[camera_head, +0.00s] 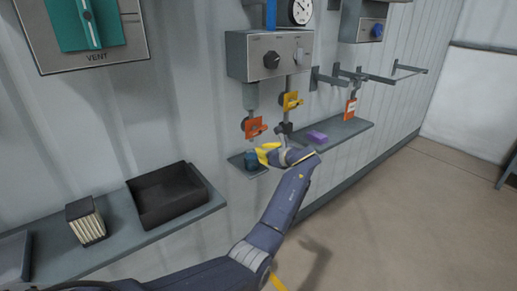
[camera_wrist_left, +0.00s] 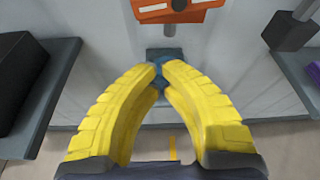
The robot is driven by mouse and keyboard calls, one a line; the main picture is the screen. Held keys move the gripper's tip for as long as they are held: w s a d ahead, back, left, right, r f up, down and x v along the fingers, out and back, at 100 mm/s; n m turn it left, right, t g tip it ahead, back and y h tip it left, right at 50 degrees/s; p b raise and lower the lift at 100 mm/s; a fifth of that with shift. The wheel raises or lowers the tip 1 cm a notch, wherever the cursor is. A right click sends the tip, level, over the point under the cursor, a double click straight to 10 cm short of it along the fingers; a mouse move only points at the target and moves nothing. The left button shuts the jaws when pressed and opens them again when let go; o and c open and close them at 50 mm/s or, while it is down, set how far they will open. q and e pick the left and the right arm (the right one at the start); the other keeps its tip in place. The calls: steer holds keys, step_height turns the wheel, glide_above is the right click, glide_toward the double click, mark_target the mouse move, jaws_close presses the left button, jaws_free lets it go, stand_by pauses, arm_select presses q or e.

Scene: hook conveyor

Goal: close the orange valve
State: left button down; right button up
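The orange valve handle (camera_head: 254,127) sits on a vertical pipe on the wall, under a grey control box. The wrist view shows it at the top edge (camera_wrist_left: 175,12), partly cut off. My left gripper (camera_head: 264,153) is just below the orange handle, apart from it. In the wrist view its yellow fingers (camera_wrist_left: 160,72) curve in, with tips close together. A small blue thing (camera_head: 251,160) is at the fingertips; it shows between them in the wrist view. Whether the fingers grip it or it lies behind them I cannot tell. My right gripper is not in view.
A yellow valve handle (camera_head: 291,100) is right of the orange one. A purple block (camera_head: 317,137) lies on the right shelf, near wall hooks and an orange tag (camera_head: 351,107). A black bin (camera_head: 167,195) and a dark box (camera_head: 86,221) stand on the left shelf.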

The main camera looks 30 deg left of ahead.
arm_select(q)
steer(key=v, duration=0.6)
steer(key=shift+s+d+r, duration=0.2)
steer(key=shift+s+d, duration=0.1)
